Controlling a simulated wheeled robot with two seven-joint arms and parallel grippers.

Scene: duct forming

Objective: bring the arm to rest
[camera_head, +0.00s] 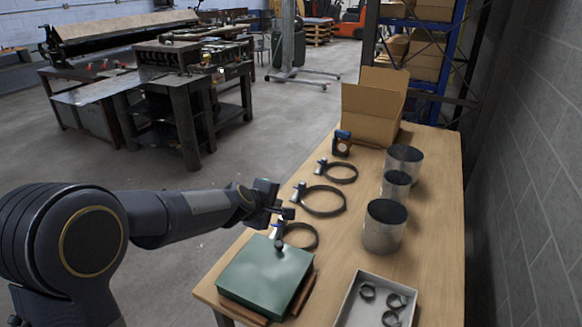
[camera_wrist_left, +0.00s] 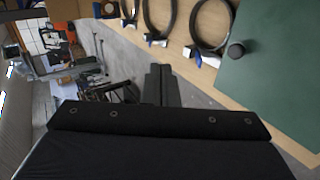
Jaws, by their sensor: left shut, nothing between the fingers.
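My left arm comes in from the left in the head view. My left gripper (camera_head: 284,213) is shut and empty, just above the table's left edge, near the green box (camera_head: 266,272) and the nearest ring clamp (camera_head: 300,236). In the left wrist view its two fingers (camera_wrist_left: 162,84) lie together with nothing between them. The green box, with a dark round knob on top, also shows there (camera_wrist_left: 280,70). My right gripper is in neither view.
The wooden table (camera_head: 336,246) carries more ring clamps (camera_head: 323,200), several metal duct pieces (camera_head: 383,228), a cardboard box (camera_head: 372,108) and a white tray (camera_head: 350,306) with small clamps. A block wall (camera_head: 535,150) bounds the right. Open floor (camera_head: 240,150) lies left of the table.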

